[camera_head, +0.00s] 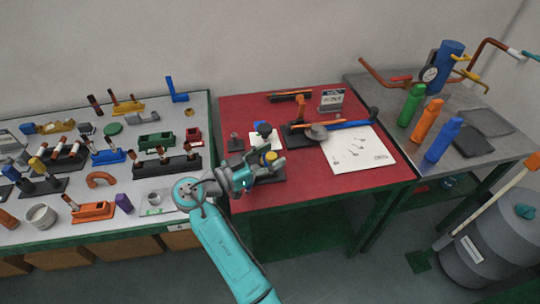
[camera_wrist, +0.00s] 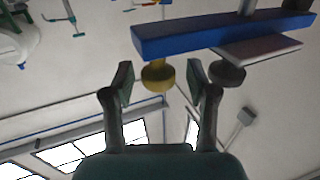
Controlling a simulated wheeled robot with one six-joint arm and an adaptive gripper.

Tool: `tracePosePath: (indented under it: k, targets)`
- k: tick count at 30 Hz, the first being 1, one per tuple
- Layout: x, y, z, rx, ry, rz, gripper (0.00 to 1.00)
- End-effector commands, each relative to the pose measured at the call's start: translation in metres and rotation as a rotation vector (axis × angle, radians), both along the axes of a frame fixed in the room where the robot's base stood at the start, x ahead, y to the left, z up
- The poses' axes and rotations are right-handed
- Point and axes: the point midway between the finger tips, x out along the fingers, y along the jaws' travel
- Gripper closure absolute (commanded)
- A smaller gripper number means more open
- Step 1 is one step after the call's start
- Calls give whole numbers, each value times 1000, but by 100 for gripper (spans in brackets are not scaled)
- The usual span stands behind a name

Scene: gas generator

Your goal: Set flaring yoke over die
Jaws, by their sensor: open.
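My gripper (camera_head: 262,170) is open near the front left of the red table, beside a small dark assembly with a yellow round part (camera_head: 270,156). In the wrist view, my gripper's fingers (camera_wrist: 160,83) are apart. A yellow knob (camera_wrist: 158,76) lies between their tips in the picture; I cannot tell whether they touch it. The knob joins a blue bar (camera_wrist: 190,37), with a dark knob (camera_wrist: 228,76) to its right. A dark piece with a blue part (camera_head: 264,130) stands just behind. I cannot tell for certain which piece is the yoke or the die.
The red table (camera_head: 235,108) also carries a white sheet (camera_head: 368,155), a small sign (camera_head: 332,100) and an orange-topped tool (camera_head: 300,108). A crowded grey bench (camera_head: 100,222) adjoins on the left. A steel table (camera_head: 395,92) with bottles stands on the right.

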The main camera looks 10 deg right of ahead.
Motion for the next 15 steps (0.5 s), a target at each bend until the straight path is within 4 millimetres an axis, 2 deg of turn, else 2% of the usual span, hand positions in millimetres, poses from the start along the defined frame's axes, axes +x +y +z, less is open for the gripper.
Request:
tracePosePath:
  k: [5, 15]
  targets:
    - [-6, 14, 0, 0, 0, 4, 42]
    - [-34, 73, 0, 0, 0, 4, 42]
